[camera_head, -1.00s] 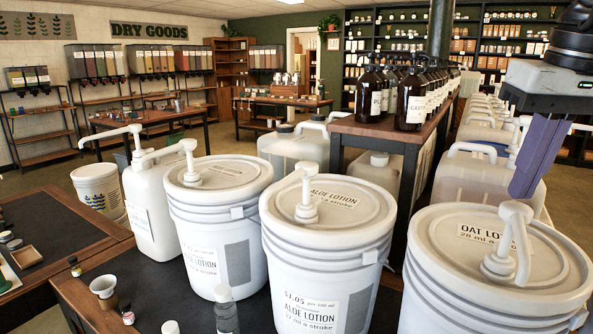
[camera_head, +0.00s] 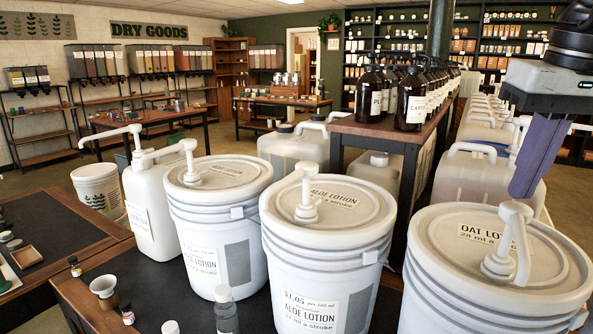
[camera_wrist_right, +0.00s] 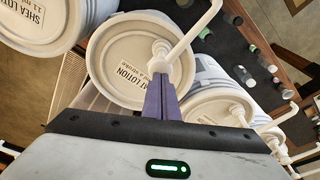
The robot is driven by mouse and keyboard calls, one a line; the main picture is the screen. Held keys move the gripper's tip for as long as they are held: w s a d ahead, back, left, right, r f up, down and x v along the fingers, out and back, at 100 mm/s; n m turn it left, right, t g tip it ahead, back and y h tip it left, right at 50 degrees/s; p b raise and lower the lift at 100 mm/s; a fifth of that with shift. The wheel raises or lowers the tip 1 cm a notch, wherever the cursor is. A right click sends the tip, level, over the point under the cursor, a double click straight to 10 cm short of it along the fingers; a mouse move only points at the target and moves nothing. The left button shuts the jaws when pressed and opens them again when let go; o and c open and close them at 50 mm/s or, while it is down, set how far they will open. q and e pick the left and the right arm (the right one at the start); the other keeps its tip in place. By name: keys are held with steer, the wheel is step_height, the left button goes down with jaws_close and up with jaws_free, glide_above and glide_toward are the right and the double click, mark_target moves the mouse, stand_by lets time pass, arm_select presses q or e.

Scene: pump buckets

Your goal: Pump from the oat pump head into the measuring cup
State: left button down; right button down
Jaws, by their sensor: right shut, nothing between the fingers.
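The oat lotion bucket (camera_head: 430,270) is white, with an "OAT LOTION, 28 ml a stroke" label on its lid, at the right of the head view. Its white pump head (camera_head: 515,213) stands upright on the lid. In the right wrist view the pump (camera_wrist_right: 162,48) shows just beyond the fingertips, its spout reaching to the upper right. My right gripper (camera_head: 520,190) has purple fingers, pressed together and empty, pointing down above the pump head. The wrist view also shows the shut fingers (camera_wrist_right: 159,82). I cannot tell whether they touch the pump. I cannot make out the measuring cup for certain. My left gripper is not in view.
An aloe lotion bucket (camera_head: 328,235) with its own pump stands left of the oat bucket, with another bucket (camera_head: 222,205) beyond. A raised table with brown bottles (camera_head: 411,100) stands behind.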

mark_target(519, 207)
steer(key=shift+f, duration=0.15)
steer(key=shift+f+b, duration=0.3)
steer(key=shift+f, duration=0.3)
steer(key=shift+f+b, duration=1)
steer(key=shift+f, duration=0.9)
step_height(519, 207, up, 3)
steer(key=p, duration=0.3)
steer(key=shift+f, duration=0.15)
steer(key=shift+r+p, duration=0.45)
steer(key=shift+r, duration=0.8)
